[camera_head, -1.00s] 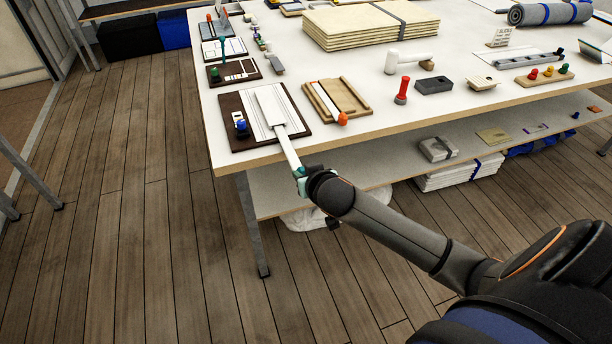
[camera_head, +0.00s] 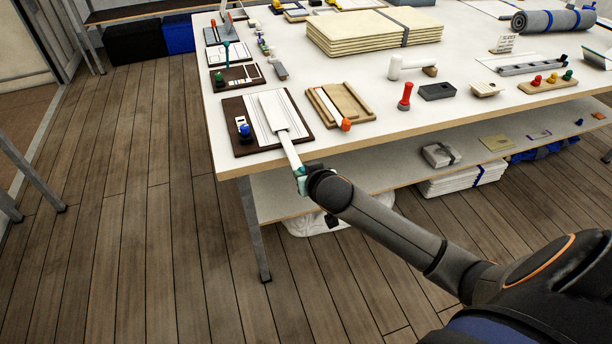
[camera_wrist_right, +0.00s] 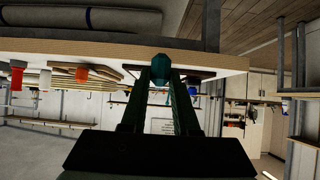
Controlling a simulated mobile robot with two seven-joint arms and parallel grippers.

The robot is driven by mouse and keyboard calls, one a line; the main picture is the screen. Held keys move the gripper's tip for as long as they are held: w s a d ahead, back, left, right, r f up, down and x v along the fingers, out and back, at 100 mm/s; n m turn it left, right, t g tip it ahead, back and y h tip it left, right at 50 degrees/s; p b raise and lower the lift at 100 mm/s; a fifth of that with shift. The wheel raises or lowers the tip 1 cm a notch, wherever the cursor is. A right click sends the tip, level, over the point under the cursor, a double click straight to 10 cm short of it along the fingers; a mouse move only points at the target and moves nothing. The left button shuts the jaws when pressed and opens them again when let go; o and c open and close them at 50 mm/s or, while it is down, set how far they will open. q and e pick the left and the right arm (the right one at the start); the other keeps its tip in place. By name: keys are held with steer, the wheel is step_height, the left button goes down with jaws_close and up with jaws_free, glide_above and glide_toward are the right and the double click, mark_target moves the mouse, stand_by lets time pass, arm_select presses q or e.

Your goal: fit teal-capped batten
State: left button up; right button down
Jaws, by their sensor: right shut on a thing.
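The teal-capped batten (camera_head: 291,153) is a long pale strip. Its far end meets a white sleeve piece (camera_head: 272,108) on a dark board (camera_head: 240,107) at the table's near left corner; I cannot tell how far it reaches inside. Its near part sticks out over the table's front edge. My right gripper (camera_head: 303,175) is shut on its teal-capped end, just off the edge. In the right wrist view the teal cap (camera_wrist_right: 162,67) sits between the fingers of the right gripper (camera_wrist_right: 164,80). My left gripper is not in view.
A blue-knobbed piece (camera_head: 243,129) stands on the dark board's left side. A wooden tray (camera_head: 359,101) with an orange-tipped strip (camera_head: 330,108) lies to the right. A red-topped cylinder (camera_head: 405,95) stands farther right. A lower shelf (camera_head: 380,165) runs under the table (camera_head: 455,105).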

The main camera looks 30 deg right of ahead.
steer(key=shift+w+d, duration=0.25)
steer(key=shift+w, duration=0.8)
steer(key=shift+w+d, duration=0.2)
steer(key=shift+w, duration=0.8)
steer(key=shift+w+d+b, duration=0.2)
steer(key=shift+w+b, duration=0.15)
steer(key=shift+w, duration=0.4)
steer(key=shift+w+d+b, duration=0.15)
steer(key=shift+w+b, duration=0.15)
steer(key=shift+w, duration=0.4)
steer(key=shift+w+d+b, duration=0.2)
steer(key=shift+w+b, duration=0.05)
steer(key=shift+w, duration=0.4)
steer(key=shift+w+d+b, duration=0.15)
steer(key=shift+w+b, duration=0.05)
steer(key=shift+w, duration=0.45)
steer(key=shift+w+d+b, duration=0.2)
steer(key=shift+w+b, duration=0.25)
steer(key=shift+w, duration=0.4)
steer(key=shift+w+d+b, duration=0.2)
steer(key=shift+w+b, duration=0.25)
steer(key=shift+w, duration=0.35)
steer(key=shift+w+d+b, duration=0.2)
steer(key=shift+w+b, duration=0.25)
steer(key=shift+w, duration=0.4)
steer(key=c, duration=0.6)
jaws_free()
steer(key=shift+s, duration=0.1)
